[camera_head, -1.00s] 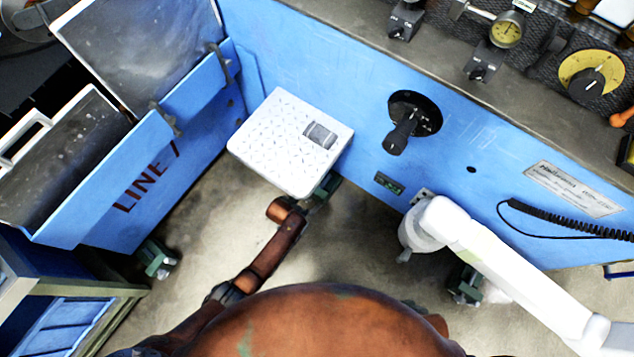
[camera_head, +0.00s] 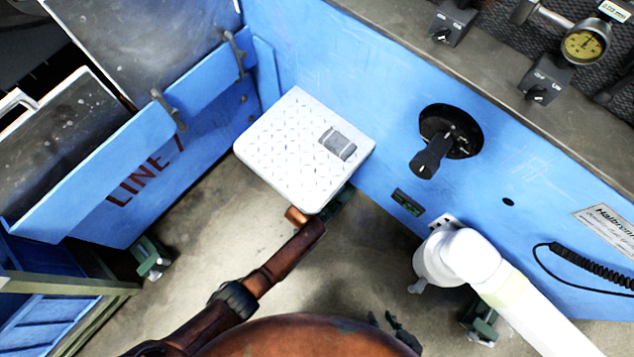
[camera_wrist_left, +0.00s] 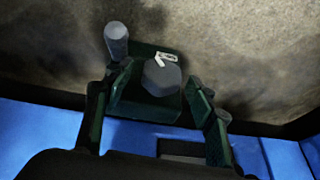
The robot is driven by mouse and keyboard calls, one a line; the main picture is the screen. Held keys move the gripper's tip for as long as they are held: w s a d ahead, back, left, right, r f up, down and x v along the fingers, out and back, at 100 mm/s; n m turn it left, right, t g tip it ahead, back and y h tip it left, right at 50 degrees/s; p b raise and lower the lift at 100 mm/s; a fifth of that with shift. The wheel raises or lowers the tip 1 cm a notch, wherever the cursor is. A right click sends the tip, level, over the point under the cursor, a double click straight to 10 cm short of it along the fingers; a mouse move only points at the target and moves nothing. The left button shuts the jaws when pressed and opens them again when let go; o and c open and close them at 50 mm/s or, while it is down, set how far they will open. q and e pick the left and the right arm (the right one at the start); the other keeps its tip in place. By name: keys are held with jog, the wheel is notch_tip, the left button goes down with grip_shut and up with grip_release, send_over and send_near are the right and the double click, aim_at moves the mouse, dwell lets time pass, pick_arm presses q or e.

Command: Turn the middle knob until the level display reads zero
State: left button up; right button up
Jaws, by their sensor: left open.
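The middle knob, a dark six-sided head with a white mark (camera_wrist_left: 162,76), sits on a green foot bracket in the left wrist view. My left gripper (camera_wrist_left: 158,92) is open, its dark green fingers on either side of the knob; I cannot tell whether they touch it. In the head view that foot (camera_head: 340,206) is partly hidden under the white box, where my brown left arm ends. A small dark display with a green readout (camera_head: 408,202) is on the blue panel, too small to read. My right gripper (camera_head: 396,332) shows as dark shapes at the bottom, its jaws unclear.
The white box (camera_head: 270,150) overhangs the left arm's end. A black rotary handle (camera_head: 430,158) sticks out from the blue panel. A white jointed arm (camera_head: 535,310) fills the lower right. Other green feet stand at left (camera_head: 150,258) and right (camera_head: 480,324). A grey post (camera_wrist_left: 116,40) rises beside the knob.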

pick_arm(q)
jog(key=shift+w+d+f, duration=0.1)
jog(key=shift+w+f, duration=0.05)
jog(key=shift+f, duration=0.2)
jog(key=shift+c, duration=0.2)
jog(key=c, duration=1.1)
jog(key=shift+d, duration=0.1)
